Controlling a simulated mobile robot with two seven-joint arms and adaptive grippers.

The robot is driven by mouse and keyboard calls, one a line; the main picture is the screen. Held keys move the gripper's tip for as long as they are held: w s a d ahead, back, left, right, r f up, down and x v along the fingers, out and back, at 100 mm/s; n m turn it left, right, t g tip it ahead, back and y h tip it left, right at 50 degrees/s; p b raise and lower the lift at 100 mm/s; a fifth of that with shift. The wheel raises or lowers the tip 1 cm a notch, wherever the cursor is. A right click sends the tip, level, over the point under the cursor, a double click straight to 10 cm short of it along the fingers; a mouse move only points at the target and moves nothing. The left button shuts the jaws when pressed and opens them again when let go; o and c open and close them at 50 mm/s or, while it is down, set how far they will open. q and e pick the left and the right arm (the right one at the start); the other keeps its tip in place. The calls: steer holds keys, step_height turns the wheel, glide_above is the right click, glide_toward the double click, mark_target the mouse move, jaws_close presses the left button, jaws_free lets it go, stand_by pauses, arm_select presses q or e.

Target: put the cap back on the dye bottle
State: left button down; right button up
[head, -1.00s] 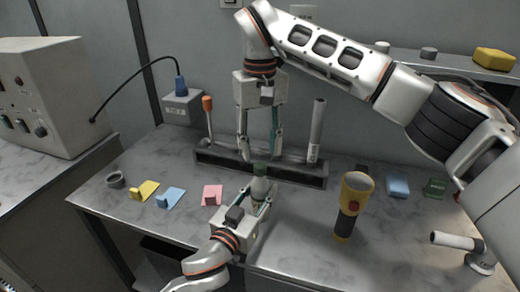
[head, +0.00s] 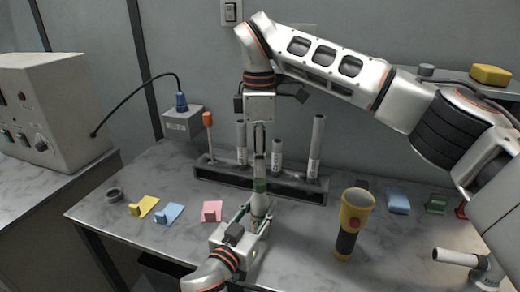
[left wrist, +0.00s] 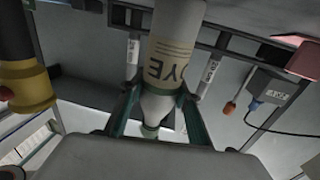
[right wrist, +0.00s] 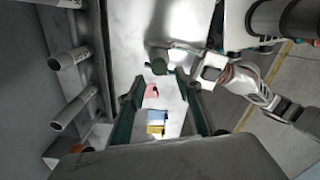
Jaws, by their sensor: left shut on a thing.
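The pale dye bottle (head: 259,205) stands upright in my left gripper (head: 256,217), which is shut on it above the bench. The bottle's DYE label (left wrist: 172,58) faces the left wrist camera. A dark green top (head: 260,186) sits at the bottle's upper end; it shows as a round green disc in the right wrist view (right wrist: 158,66). I cannot tell whether it is fully seated. My right gripper (head: 260,172) points down directly above the bottle. In the right wrist view its fingers are apart, with the green top between and just beyond the tips.
A black rack (head: 225,180) with several pale tubes stands behind the bottle. A yellow flashlight (head: 356,203) stands at right. Yellow (head: 144,206), blue (head: 168,214) and pink (head: 213,211) pieces lie at left. A white pipe fitting (head: 460,258) is at the front right.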

mark_target(260, 182)
steer(key=n, duration=0.7)
steer(key=shift+r, duration=0.25)
steer(key=n, duration=0.7)
steer(key=shift+r, duration=0.3)
steer(key=n, duration=0.7)
steer(key=shift+r, duration=0.25)
steer(key=n, duration=0.7)
steer(key=shift+r, duration=0.25)
steer(key=shift+f, duration=0.1)
steer(key=shift+f, duration=3.9)
